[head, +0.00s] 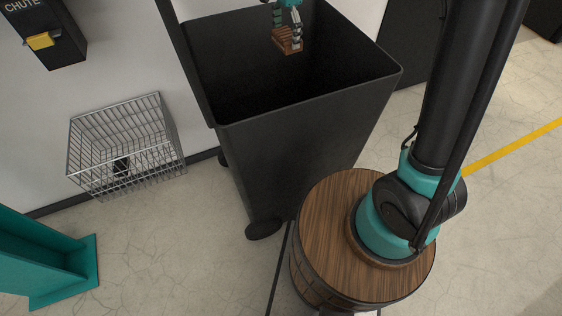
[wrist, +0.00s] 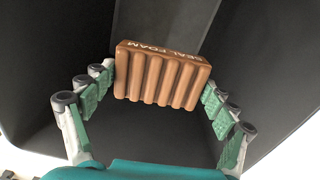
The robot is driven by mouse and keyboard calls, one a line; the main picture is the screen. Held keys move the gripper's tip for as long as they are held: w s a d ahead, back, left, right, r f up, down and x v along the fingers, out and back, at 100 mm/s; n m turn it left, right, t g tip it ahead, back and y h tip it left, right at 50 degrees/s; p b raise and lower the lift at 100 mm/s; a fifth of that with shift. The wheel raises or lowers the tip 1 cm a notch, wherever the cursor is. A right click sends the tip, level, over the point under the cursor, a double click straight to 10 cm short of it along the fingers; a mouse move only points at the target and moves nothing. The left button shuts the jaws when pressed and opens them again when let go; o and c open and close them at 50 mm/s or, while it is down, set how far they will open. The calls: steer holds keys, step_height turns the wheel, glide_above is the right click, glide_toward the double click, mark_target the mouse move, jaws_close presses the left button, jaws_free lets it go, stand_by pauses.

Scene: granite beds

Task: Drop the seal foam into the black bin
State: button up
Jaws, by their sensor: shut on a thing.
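The seal foam (wrist: 160,77) is a ribbed orange-brown block with lettering along its top edge. My gripper (head: 287,30) is shut on it, with its green-padded fingers on both sides of the block, as the wrist view shows (wrist: 158,85). In the head view the seal foam (head: 288,41) hangs below the fingers, over the open mouth of the black bin. The black bin (head: 300,150) is a large wheeled container with its top open. Its dark inner walls (wrist: 250,60) surround the block in the wrist view. The bin's floor is too dark to make out.
A wire basket (head: 125,145) is on the left by the wall, with a small dark thing in it. A black chute box (head: 42,35) is on the wall at the upper left. A teal structure (head: 50,262) is at the lower left. Pale floor lies between them.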

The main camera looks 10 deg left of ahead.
steer(key=o, duration=0.7)
steer(key=shift+r, duration=0.15)
step_height(320, 180, up, 12)
steer(key=shift+f, duration=0.1)
stand_by(0.4)
